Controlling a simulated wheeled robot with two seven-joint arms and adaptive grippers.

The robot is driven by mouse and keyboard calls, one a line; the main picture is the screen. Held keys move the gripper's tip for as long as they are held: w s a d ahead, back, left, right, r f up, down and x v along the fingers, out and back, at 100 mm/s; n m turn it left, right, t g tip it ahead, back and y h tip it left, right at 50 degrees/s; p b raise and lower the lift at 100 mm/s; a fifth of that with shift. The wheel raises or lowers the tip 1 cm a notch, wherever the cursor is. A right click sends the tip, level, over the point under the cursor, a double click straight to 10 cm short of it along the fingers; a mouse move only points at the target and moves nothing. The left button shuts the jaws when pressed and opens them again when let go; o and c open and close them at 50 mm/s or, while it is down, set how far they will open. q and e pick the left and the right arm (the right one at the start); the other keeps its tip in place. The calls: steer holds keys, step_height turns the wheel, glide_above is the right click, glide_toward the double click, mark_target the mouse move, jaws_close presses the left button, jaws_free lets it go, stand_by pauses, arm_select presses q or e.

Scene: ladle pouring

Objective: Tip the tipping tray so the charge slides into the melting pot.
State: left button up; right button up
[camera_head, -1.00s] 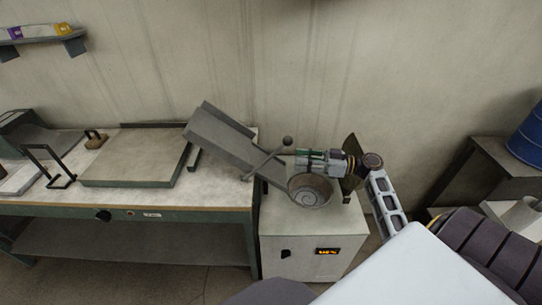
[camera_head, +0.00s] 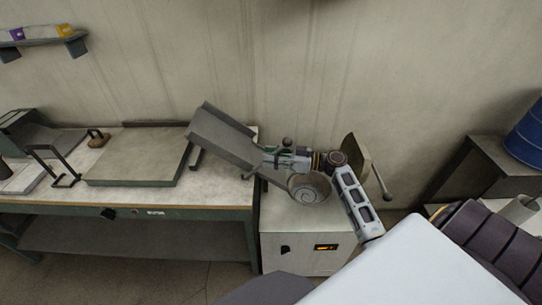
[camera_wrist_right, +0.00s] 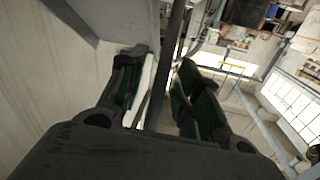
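The grey tipping tray (camera_head: 222,137) is tilted, its left end high and its lower right end toward the melting pot (camera_head: 309,188). The round grey pot sits in the top of a pale furnace cabinet (camera_head: 308,235). I cannot make out any charge in tray or pot. My right gripper (camera_head: 268,158) is beside the tray's lower part, left of and above the pot. A round dark knob (camera_head: 287,142) shows just behind it. In the right wrist view, a dark bar (camera_wrist_right: 172,60) runs between the parted green-padded fingers, with a gap on its left. My left gripper is out of view.
A flat tray-like plate (camera_head: 135,165) lies on the workbench (camera_head: 215,192) at left. A round lid-like plate (camera_head: 355,160) with a knobbed rod (camera_head: 383,183) stands right of the pot. A blue drum (camera_head: 526,135) is at far right.

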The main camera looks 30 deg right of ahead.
jaws_close()
stand_by(0.3)
